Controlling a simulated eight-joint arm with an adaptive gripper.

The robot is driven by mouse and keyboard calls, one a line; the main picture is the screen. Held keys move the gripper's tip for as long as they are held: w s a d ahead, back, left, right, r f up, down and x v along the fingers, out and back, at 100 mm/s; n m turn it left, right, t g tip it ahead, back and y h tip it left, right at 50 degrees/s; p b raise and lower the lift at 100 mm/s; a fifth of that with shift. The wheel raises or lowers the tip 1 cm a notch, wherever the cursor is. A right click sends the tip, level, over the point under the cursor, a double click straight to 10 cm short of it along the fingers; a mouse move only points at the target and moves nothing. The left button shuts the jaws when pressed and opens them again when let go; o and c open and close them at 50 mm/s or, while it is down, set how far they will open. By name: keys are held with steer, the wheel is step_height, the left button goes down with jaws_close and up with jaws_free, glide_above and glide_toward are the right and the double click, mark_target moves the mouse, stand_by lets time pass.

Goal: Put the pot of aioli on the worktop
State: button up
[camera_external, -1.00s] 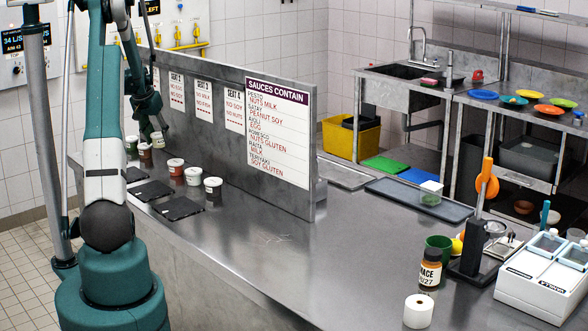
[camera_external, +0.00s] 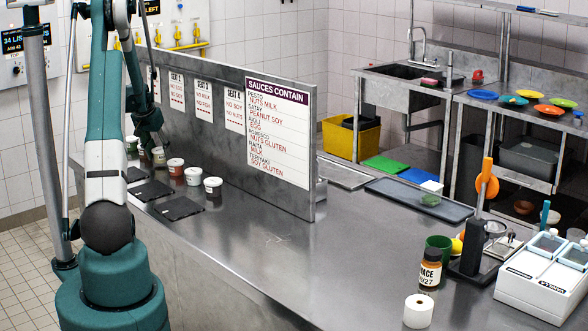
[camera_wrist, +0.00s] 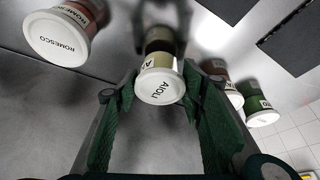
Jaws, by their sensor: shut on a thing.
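The aioli pot (camera_wrist: 159,83) is a small pale tub with a white lid lettered AIOLI. My gripper (camera_wrist: 157,92) is shut on it in the wrist view, with a green finger on each side. In the external view the pale pot (camera_external: 159,157) shows below my gripper (camera_external: 156,145), close over the steel worktop (camera_external: 310,255), by the row of pots. A mirrored image of the pot shows on the steel in the wrist view. I cannot tell whether its base touches the surface.
The romesco pot (camera_wrist: 62,33) stands to one side; brown (camera_wrist: 232,93) and green (camera_wrist: 261,110) pots stand on the other. Two more pots (camera_external: 194,176) (camera_external: 213,186) stand further right in the external view. Dark mats (camera_external: 178,208) lie in front. A sign partition (camera_external: 277,135) rises behind.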

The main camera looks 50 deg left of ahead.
steer(key=shift+f, duration=0.6)
steer(key=shift+f, duration=0.15)
steer(key=o, duration=0.9)
steer(key=shift+p+v, duration=0.35)
steer(key=shift+v, duration=5.8)
steer(key=shift+w, duration=0.1)
